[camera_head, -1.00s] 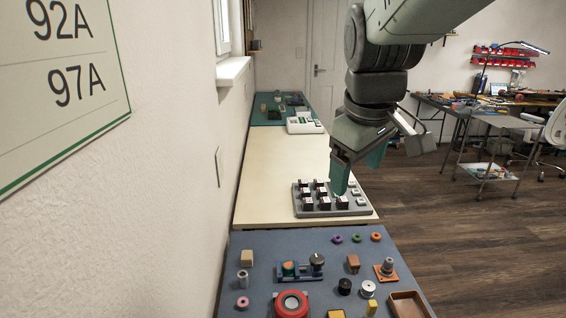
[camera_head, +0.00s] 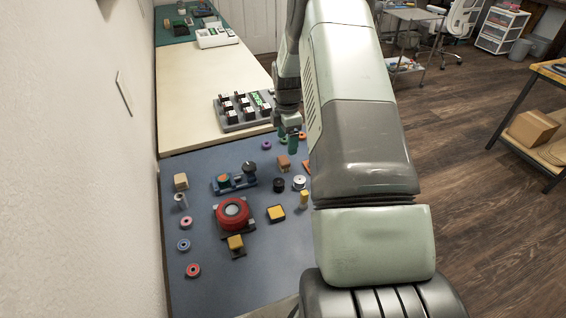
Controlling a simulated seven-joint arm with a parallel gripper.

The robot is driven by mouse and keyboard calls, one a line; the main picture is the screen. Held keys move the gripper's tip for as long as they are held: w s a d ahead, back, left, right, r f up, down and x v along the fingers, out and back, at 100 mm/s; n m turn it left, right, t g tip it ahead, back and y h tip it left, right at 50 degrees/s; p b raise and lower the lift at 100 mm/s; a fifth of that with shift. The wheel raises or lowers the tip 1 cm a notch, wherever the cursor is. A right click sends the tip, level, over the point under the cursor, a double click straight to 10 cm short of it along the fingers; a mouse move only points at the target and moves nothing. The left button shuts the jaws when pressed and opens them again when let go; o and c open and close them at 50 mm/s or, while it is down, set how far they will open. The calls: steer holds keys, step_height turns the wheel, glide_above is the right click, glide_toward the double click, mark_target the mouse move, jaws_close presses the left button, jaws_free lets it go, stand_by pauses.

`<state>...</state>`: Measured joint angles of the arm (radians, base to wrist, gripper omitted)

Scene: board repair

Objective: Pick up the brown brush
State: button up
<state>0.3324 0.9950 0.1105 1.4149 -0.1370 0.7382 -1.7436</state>
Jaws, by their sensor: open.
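A small brown block (camera_head: 283,162) lies on the blue mat, right of the middle. It is the brown piece that best fits the brush, but no bristles can be made out. My gripper (camera_head: 289,143) hangs just behind and above it, at the mat's far edge. Its teal fingers are open, and I see nothing between them. My arm covers the right part of the mat, so anything there is hidden.
The blue mat (camera_head: 205,292) also holds a red round part (camera_head: 232,212), a tan block (camera_head: 181,181), a yellow block (camera_head: 276,213) and several small rings. A grey module board (camera_head: 243,111) stands behind on the cream table (camera_head: 185,100). The mat's front is clear.

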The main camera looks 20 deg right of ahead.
mark_target(284, 160)
step_height(284, 160, down, 4)
steer(key=shift+f, duration=0.15)
steer(key=f, duration=0.3)
steer(key=a+f, duration=0.1)
steer(key=f, duration=0.1)
steer(key=shift+w+f, duration=0.1)
steer(key=shift+w, duration=0.05)
steer(key=c, duration=1)
step_height(284, 160, up, 10)
steer(key=shift+r, duration=0.1)
steer(key=shift+c, duration=0.2)
